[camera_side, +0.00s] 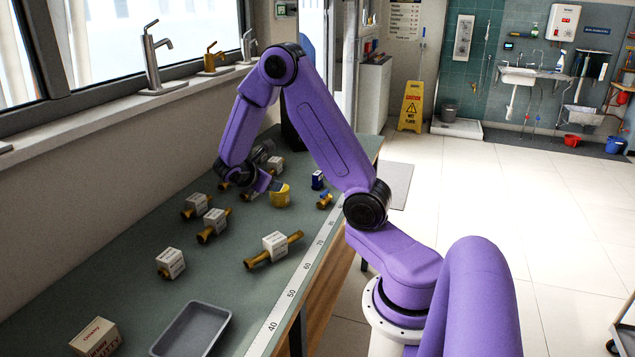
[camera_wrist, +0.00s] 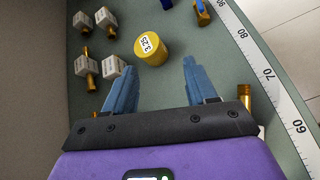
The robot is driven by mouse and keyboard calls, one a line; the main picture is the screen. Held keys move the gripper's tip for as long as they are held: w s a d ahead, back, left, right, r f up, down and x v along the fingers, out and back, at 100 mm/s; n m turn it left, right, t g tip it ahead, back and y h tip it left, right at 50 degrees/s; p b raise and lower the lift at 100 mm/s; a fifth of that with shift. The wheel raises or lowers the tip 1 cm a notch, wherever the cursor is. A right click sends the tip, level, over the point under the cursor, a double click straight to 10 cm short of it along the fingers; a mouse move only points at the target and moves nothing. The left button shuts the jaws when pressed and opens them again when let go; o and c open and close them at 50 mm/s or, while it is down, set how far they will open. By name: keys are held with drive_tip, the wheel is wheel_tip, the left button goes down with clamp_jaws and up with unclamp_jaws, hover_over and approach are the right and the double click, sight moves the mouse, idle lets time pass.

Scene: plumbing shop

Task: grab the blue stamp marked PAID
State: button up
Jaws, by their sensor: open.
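A small dark blue block with a white label (camera_side: 317,180) stands on the bench beyond the yellow tub in the side view. It looks like the stamp, but I cannot read PAID on it. In the wrist view a blue piece (camera_wrist: 166,4), probably the same block, is cut off by the top edge. My gripper (camera_wrist: 157,70) is open and empty, its two blue fingers spread apart. It is over the bench, short of the yellow tub and the blue block. In the side view my gripper (camera_side: 276,185) is small and partly hidden by the wrist.
The yellow tub (camera_wrist: 152,48) lies just ahead of the fingers. A brass valve with a blue handle (camera_wrist: 202,13) is near the ruler strip (camera_wrist: 270,75). Several brass fittings with white tags (camera_wrist: 86,65) are to the left. A grey tray (camera_side: 192,330) is at the near end.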

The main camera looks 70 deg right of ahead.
sight(320, 174)
drive_tip(key=s+d+f+n, duration=0.1)
drive_tip(key=d+f, duration=0.2)
drive_tip(key=d, duration=0.5)
drive_tip(key=s+d+f+g+h, duration=0.1)
drive_tip(key=d+f, duration=0.2)
drive_tip(key=d, duration=0.6)
drive_tip(key=s+d+f+n+h, duration=0.1)
drive_tip(key=d+f, duration=0.2)
drive_tip(key=d, duration=0.5)
drive_tip(key=shift+s+d+f+n, duration=0.15)
drive_tip(key=shift+s+d+n, duration=0.1)
drive_tip(key=shift+s+n, duration=0.1)
drive_tip(key=shift+f+x, duration=0.2)
drive_tip(key=shift+x, duration=2.6)
drive_tip(key=shift+s+a, duration=0.1)
drive_tip(key=c, duration=1)
clamp_jaws()
